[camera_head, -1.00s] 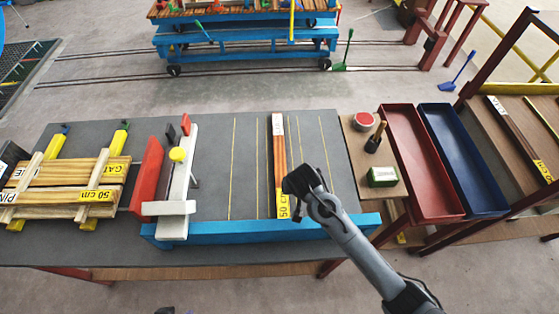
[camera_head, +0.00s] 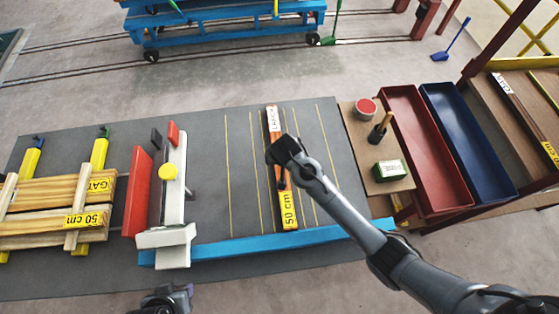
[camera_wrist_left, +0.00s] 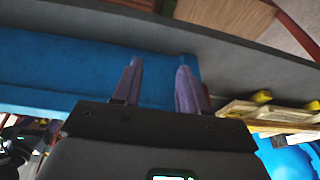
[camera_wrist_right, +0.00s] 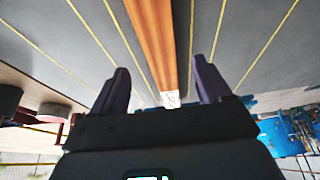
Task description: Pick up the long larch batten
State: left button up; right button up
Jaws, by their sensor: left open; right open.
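The long larch batten (camera_head: 270,131) is a reddish-brown strip lying lengthwise on the grey table. It has a white LARCH label at its far end and a yellow 50 cm label at its near end. My right gripper (camera_head: 281,180) is over the batten's middle in the head view and hides part of it. In the right wrist view the batten (camera_wrist_right: 153,35) runs between the two open fingers (camera_wrist_right: 160,84); no contact shows. My left gripper (camera_wrist_left: 156,82) is open and empty, near the blue front rail (camera_wrist_left: 60,65); its wrist shows at the bottom of the head view.
A white stop with a yellow knob (camera_head: 168,172) and a red block (camera_head: 137,190) stand left of the batten. A wooden frame (camera_head: 75,190) lies further left. A red tray (camera_head: 424,150), blue tray (camera_head: 470,140) and small green box (camera_head: 389,170) are at right.

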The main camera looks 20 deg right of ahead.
jog(key=shift+b+x, duration=0.45)
jog(key=shift+x, duration=2.55)
jog(key=c, duration=1.4)
